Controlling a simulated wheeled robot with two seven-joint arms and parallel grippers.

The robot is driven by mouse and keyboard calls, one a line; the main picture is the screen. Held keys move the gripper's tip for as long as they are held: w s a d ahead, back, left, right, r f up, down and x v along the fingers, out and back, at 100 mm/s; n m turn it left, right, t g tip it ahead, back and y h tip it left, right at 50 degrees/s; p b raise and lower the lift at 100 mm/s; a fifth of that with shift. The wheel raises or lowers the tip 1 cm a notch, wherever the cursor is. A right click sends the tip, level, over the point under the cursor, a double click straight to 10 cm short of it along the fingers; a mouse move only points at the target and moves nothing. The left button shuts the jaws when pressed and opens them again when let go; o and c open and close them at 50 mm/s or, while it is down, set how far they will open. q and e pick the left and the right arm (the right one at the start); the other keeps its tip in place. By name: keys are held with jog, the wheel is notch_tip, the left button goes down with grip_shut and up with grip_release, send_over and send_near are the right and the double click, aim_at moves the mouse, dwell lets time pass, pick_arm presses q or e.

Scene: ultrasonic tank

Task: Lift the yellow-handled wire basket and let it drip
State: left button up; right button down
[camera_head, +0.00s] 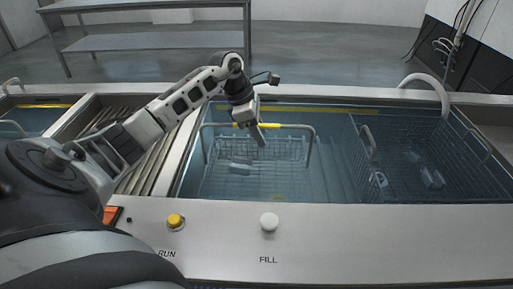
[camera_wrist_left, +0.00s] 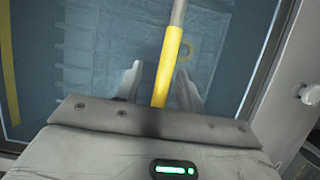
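The wire basket (camera_head: 295,148) sits in the water of the left tank bay, with its arched handle above the rim. The handle's yellow grip (camera_head: 271,126) runs across the top. My left gripper (camera_head: 261,139) is over this grip and points down into the basket. In the left wrist view the yellow grip (camera_wrist_left: 170,65) passes between my left gripper's two fingers (camera_wrist_left: 160,85). The fingers are apart, with a gap visible on the left side of the grip. A small pale part (camera_head: 240,168) shows in or under the basket through the water. My right gripper is not in view.
A second wire basket (camera_head: 400,160) stands in the right part of the tank with small parts inside. The steel front ledge (camera_head: 350,235) carries a yellow RUN button (camera_head: 175,221) and a white FILL knob (camera_head: 269,221). A slatted drain area (camera_head: 110,125) lies left of the tank.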

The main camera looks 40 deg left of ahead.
pick_arm(q)
grip_shut()
jog(key=shift+w+r, duration=0.1)
jog(key=shift+r, duration=0.45)
notch_tip(320, 180, up, 27)
jog(key=p, duration=0.2)
dwell(0.3)
